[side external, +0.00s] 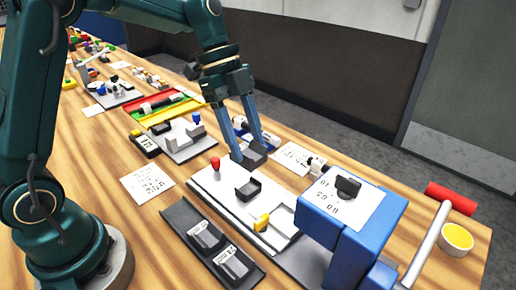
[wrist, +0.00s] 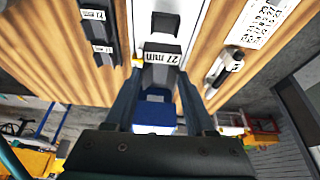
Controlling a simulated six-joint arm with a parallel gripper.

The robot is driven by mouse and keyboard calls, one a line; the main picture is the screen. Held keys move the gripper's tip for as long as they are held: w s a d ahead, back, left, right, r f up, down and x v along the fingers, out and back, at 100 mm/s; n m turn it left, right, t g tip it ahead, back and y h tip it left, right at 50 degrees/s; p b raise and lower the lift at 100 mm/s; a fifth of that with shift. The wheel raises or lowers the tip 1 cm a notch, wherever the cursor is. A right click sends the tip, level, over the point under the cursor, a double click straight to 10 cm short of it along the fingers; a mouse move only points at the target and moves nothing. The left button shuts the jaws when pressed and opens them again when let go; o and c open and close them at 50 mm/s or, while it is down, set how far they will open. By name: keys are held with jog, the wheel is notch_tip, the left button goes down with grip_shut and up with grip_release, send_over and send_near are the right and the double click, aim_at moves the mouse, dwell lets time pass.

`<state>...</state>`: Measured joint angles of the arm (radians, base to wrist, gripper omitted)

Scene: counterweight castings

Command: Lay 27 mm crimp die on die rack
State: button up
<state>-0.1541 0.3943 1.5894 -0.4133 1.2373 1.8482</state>
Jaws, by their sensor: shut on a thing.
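The 27 mm crimp die (side external: 256,154) is a dark grey block. My gripper (side external: 252,142) is shut on it and holds it above the far edge of the white press plate. In the wrist view the die (wrist: 162,57) shows its "27 mm" label between my fingertips (wrist: 160,68). The die rack (side external: 178,212) is a long dark tray on the wooden bench, nearer the side camera than the white plate. Two labelled dark dies (side external: 206,236) lie in its nearer part; its far end is bare. The rack (wrist: 82,20) also shows at the wrist view's upper left.
The white press plate (side external: 222,190) carries a black cradle (side external: 248,188), a red knob (side external: 215,163) and a yellow piece (side external: 262,222). A blue press body (side external: 350,238) stands at the right. Printed sheets (side external: 147,183) and small trays of parts lie around.

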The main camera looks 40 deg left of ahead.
jog(key=shift+a+r, duration=0.6)
jog(key=shift+a, duration=0.3)
jog(key=shift+a+f+m, duration=0.1)
jog(key=shift+a+m, duration=0.1)
jog(key=shift+m, duration=0.1)
jog(key=s+a+f, duration=0.2)
jog(key=s, duration=0.4)
jog(key=s+a+f, duration=0.2)
jog(key=s+f, duration=0.1)
jog(key=s, duration=0.3)
jog(key=shift+s, duration=0.1)
jog(key=shift+f, duration=2.8)
jog(key=shift+f, duration=0.7)
jog(key=o, duration=1.3)
